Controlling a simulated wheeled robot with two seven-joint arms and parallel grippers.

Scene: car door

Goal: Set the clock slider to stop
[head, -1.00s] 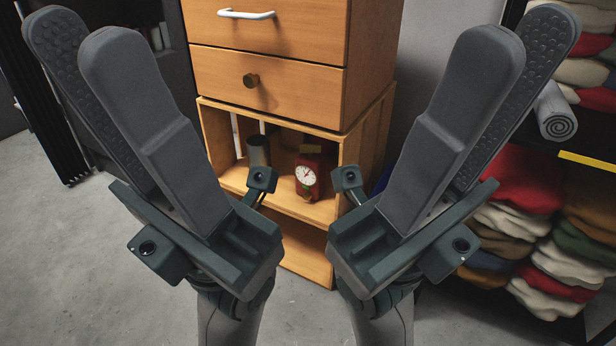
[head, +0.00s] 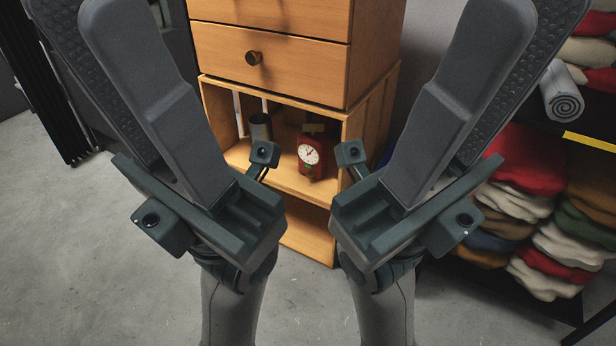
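A red clock (head: 311,153) with a round white face stands upright in the open compartment of the wooden cabinet. A yellowish piece shows on its top and a small green part below its face. I cannot make out the slider's position. My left gripper (head: 85,15) and my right gripper (head: 530,15) are raised close to the camera, on either side of the clock in the picture. Each shows two long grey fingers, apart from each other, with nothing between them. The fingertips are partly cut off by the top edge. Neither gripper touches the clock.
The wooden cabinet (head: 270,80) has drawers above the open compartment. A dark grey cylinder (head: 260,128) stands left of the clock inside it. A dark shelf with folded cloths (head: 530,160) and a rolled towel (head: 562,95) is at right. The grey floor (head: 70,230) at left is clear.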

